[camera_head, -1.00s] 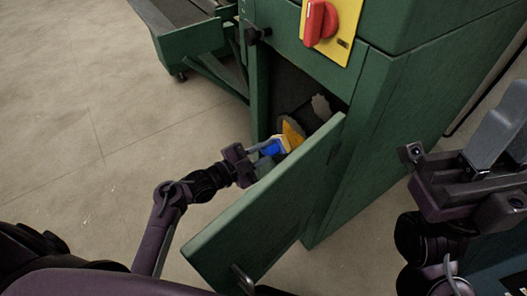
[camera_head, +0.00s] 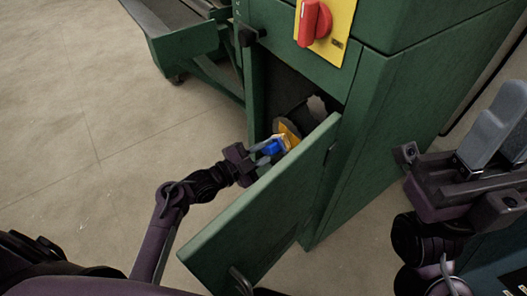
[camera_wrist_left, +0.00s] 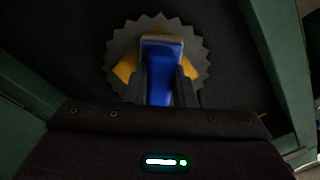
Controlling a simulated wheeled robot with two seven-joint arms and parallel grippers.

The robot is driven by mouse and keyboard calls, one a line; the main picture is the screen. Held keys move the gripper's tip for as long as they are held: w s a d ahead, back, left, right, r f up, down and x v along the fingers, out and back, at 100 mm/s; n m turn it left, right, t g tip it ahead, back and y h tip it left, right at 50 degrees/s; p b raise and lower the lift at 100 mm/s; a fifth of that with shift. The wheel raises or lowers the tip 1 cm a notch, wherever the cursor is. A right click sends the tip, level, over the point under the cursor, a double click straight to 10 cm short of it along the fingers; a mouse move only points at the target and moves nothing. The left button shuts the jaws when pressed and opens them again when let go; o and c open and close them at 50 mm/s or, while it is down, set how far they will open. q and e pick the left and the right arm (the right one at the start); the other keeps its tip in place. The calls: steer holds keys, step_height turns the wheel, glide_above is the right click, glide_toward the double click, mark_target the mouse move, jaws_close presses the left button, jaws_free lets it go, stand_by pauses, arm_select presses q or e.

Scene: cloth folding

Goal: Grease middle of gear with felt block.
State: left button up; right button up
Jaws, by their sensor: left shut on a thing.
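My left gripper (camera_head: 268,151) reaches behind the open green door into the cabinet. It is shut on a blue block (camera_wrist_left: 160,82) with a pale felt-like end (camera_wrist_left: 162,41); the blue also shows in the head view (camera_head: 272,147). In the left wrist view a grey toothed gear (camera_wrist_left: 120,45) with yellow parts (camera_wrist_left: 124,69) lies behind the block. The felt end overlaps the gear's middle and hides it. I cannot tell whether they touch. My right gripper (camera_head: 492,150) is at the right, away from the cabinet; its finger gap is unclear.
The green door (camera_head: 262,212) stands open close beside my left arm. The green cabinet (camera_head: 385,105) has a red knob (camera_head: 313,22) on a yellow plate. Another grey toothed part (camera_head: 317,106) shows deeper inside. Open floor (camera_head: 75,120) lies to the left.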

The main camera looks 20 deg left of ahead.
mark_target(273, 154)
arm_select(q)
steer(key=shift+w+d, duration=0.1)
steer(key=shift+w, duration=0.05)
steer(key=shift+d, duration=0.1)
steer(key=s+d+p, duration=0.1)
steer(key=s+d+r+p, duration=0.1)
steer(key=p, duration=0.1)
steer(key=shift+d+r, duration=0.1)
steer(key=shift+r, duration=0.15)
steer(key=shift+w+a+r, duration=0.1)
steer(key=shift+w+a, duration=0.95)
steer(key=shift+a, duration=0.15)
steer(key=shift+s+r+p, duration=0.1)
steer(key=shift+r+p, duration=0.6)
steer(key=shift+r, duration=0.1)
steer(key=shift+s+d+p, duration=0.4)
steer(key=shift+s+d, duration=0.2)
steer(key=shift+d, duration=0.25)
steer(key=shift+s+d+p, duration=0.4)
steer(key=shift+s+d, duration=0.2)
steer(key=shift+d, duration=0.2)
steer(key=shift+f, duration=0.1)
